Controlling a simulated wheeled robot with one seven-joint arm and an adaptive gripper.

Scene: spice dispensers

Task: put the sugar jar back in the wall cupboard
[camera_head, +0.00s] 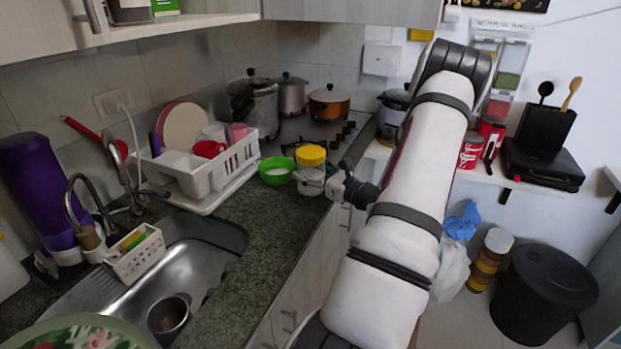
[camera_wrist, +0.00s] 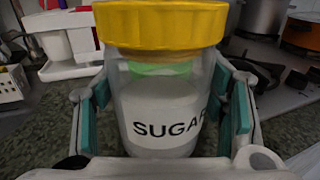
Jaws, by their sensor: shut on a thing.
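The sugar jar (camera_head: 311,178) is clear glass with a yellow lid and white contents. It is upright near the counter's front edge, beside a green bowl. In the wrist view the jar (camera_wrist: 160,115) fills the middle, its SUGAR label facing the camera. My gripper (camera_head: 335,183) is shut on the jar, with teal finger pads (camera_wrist: 235,105) on both sides. I cannot tell whether the jar's base touches the counter. The wall cupboard (camera_head: 190,22) is at the top left, with its lower shelf edge and some contents showing; most of it is cut off.
The green bowl (camera_head: 277,171) is just left of the jar. A white dish rack (camera_head: 205,178) and sink (camera_head: 190,262) lie farther left. The stove (camera_head: 300,128) with pots is behind. A dark appliance (camera_head: 130,11) and green box (camera_head: 165,6) stand in the cupboard.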

